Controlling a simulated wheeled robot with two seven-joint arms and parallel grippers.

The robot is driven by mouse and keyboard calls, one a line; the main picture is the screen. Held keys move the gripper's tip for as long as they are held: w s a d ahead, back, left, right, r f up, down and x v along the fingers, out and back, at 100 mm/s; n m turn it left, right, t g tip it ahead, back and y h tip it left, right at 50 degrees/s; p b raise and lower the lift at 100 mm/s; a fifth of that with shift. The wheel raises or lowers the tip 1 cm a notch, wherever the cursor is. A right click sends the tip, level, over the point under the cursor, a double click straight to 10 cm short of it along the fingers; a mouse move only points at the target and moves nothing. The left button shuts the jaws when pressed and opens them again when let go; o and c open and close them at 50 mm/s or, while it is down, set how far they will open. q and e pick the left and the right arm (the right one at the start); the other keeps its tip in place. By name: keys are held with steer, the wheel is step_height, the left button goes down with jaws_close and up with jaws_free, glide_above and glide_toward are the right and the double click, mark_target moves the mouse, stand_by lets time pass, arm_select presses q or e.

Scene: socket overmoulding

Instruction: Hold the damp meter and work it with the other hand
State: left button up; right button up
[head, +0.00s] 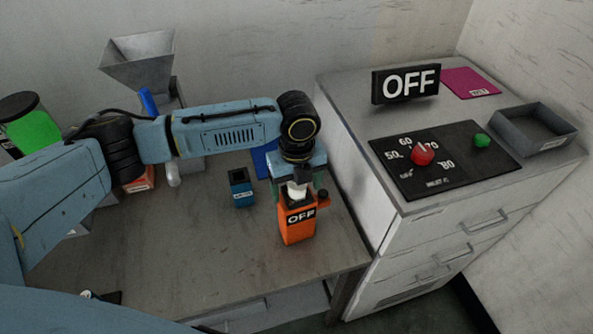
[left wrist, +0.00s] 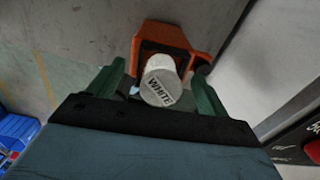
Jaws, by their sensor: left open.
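The damp meter looks to be the orange box (head: 297,224) with a black display reading OFF, upright near the table's right edge. A dark round knob (head: 323,196) shows at its right side. My left gripper (head: 300,186) points down just over its top, with green fingers open. In the left wrist view, a white round piece (left wrist: 160,86) marked WHITE sits between the fingers (left wrist: 158,82), with gaps on both sides. The orange meter body (left wrist: 172,36) shows behind it. I cannot tell whether the white piece is part of the meter. My right gripper is not in view.
A small blue box (head: 241,188) stands left of the meter. A grey hopper (head: 138,62) and a green jar (head: 32,128) stand at the back left. The right cabinet holds a red dial (head: 422,154), an OFF sign (head: 405,84) and a grey tray (head: 535,130). The table's front is mostly clear.

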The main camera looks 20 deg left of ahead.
arm_select(q)
steer(key=shift+f, duration=0.55)
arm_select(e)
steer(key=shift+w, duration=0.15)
arm_select(q)
steer(key=c, duration=1.1)
steer(key=o, duration=0.3)
steer(key=shift+c, duration=1.2)
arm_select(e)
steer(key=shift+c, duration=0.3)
